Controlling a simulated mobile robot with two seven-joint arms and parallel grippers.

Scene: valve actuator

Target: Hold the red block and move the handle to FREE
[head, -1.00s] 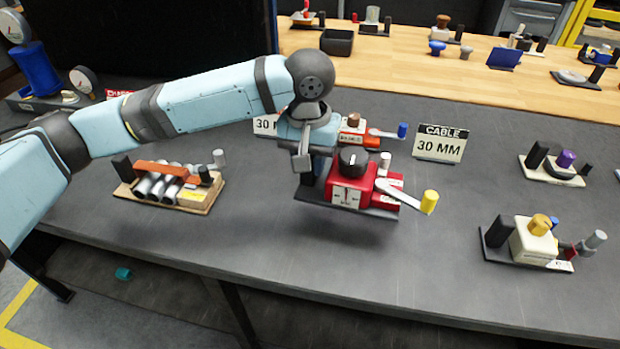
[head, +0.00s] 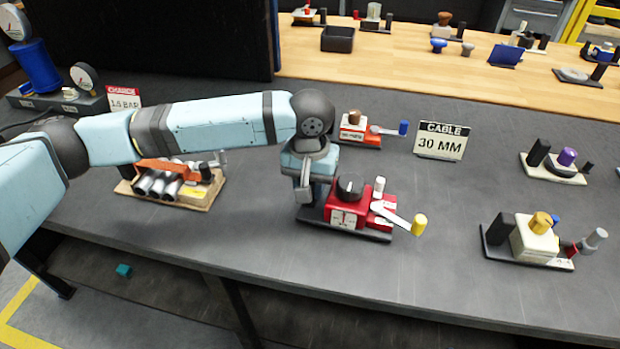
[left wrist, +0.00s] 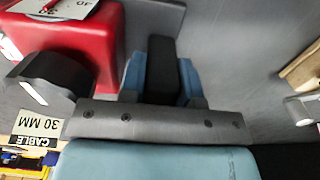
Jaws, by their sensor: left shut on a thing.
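The red block (head: 347,212) sits on a dark base plate in the middle of the table, with a black dial (head: 349,187) on top. Its handle is a white lever (head: 392,214) with a yellow knob (head: 419,225), pointing right and toward the front. White labels are on it; their text is too small to read. My left gripper (head: 308,200) is at the plate's left end. In the left wrist view its blue fingers (left wrist: 160,85) are shut on a black post (left wrist: 162,60) beside the red block (left wrist: 75,45). The plate seems at or close to the table top. My right gripper is not in view.
A smaller red-and-white device (head: 357,130) stands behind, and a "CABLE 30 MM" sign (head: 441,141) behind right. A cream device with a yellow knob (head: 535,240) is at right. A device with metal cylinders (head: 170,185) is at left. The table in front is clear.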

